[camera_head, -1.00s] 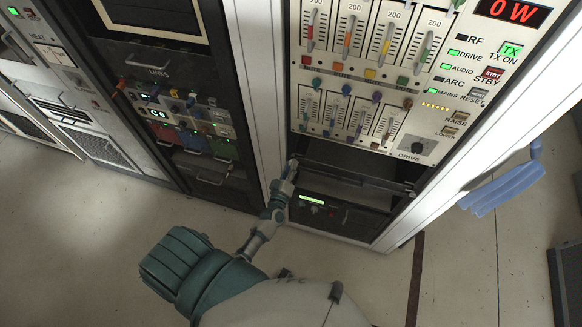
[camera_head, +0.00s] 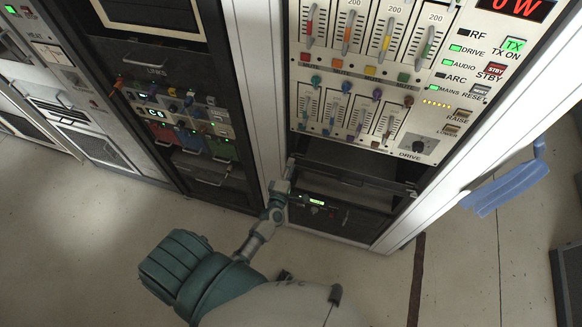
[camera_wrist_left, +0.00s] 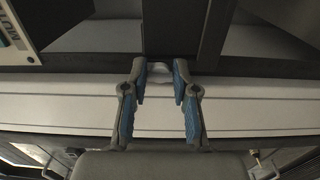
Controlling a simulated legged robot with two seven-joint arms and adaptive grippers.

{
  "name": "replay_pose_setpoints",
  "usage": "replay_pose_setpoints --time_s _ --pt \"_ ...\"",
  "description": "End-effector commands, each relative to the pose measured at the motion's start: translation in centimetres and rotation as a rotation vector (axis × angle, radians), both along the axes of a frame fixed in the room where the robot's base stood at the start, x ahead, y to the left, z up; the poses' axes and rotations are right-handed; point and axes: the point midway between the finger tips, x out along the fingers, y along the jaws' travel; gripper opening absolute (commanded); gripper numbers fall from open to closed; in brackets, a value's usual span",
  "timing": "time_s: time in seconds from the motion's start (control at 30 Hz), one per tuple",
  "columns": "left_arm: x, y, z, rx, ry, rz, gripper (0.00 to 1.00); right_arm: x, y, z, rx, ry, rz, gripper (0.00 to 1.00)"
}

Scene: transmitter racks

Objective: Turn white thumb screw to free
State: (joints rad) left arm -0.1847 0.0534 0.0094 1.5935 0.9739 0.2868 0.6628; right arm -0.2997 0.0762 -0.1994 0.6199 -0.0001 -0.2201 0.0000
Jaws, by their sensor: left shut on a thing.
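My left gripper (camera_head: 289,170) reaches to the lower left edge of the rack that carries the sliders, beside a dark open slot. In the left wrist view, the left gripper (camera_wrist_left: 160,80) has its two blue-padded fingers around a small white thumb screw (camera_wrist_left: 159,67) at the rack edge. The fingers are shut on the screw. In the head view the screw is hidden by the gripper and too small to make out. My right gripper is not in view.
The transmitter rack (camera_head: 365,80) has sliders, knobs and lit buttons above the slot. A small unit with a green display (camera_head: 316,202) sits below it. A second dark rack (camera_head: 178,100) stands to the left. A blue object (camera_head: 508,187) is at the right.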

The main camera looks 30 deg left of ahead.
Motion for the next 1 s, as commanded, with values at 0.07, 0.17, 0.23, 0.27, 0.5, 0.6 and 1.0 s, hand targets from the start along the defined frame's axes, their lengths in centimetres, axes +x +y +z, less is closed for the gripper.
replay_pose_setpoints --time_s 0.07,0.17,0.23,0.27,0.5,0.6,1.0 --pt "-0.24 0.4 -0.28 -0.011 0.001 0.007 0.0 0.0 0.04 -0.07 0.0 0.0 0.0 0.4" --pt "-0.26 0.41 -0.32 -0.021 0.0 0.008 0.0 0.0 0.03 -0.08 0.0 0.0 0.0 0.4" --pt "-0.27 0.42 -0.34 -0.024 -0.001 0.008 0.0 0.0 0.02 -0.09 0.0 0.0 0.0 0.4" --pt "-0.27 0.43 -0.35 -0.024 0.0 0.008 0.0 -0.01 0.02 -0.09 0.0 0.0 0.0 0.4" --pt "-0.29 0.46 -0.44 -0.024 0.001 0.008 0.0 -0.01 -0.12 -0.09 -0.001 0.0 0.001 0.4" --pt "-0.31 0.46 -0.48 -0.024 0.002 0.008 0.41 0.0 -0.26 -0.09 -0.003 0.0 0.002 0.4" --pt "-0.35 -0.01 -0.27 -0.024 -0.001 0.002 0.54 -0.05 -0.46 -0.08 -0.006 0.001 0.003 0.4"
